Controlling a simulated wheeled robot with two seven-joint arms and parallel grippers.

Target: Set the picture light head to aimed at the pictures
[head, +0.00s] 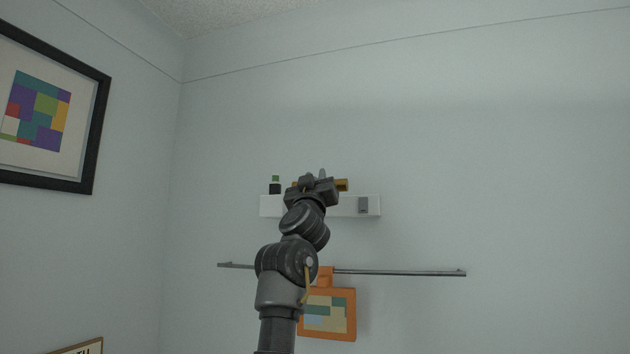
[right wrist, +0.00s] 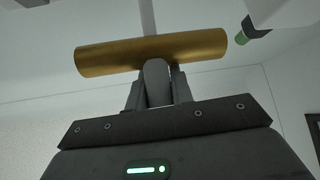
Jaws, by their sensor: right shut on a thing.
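The picture light head is a brass tube (right wrist: 190,47) lying across the right wrist view, in front of my fingers. In the right wrist view my right gripper (right wrist: 157,88) is shut at the middle of the tube, on a part of the light head; the exact contact is hard to see. A picture in an orange frame (head: 349,336) hangs below, partly hidden by my right arm. My left gripper is not in view.
A metal rail (head: 410,272) runs below. A black-framed picture (head: 100,135) hangs on the left wall. The right wall is clear.

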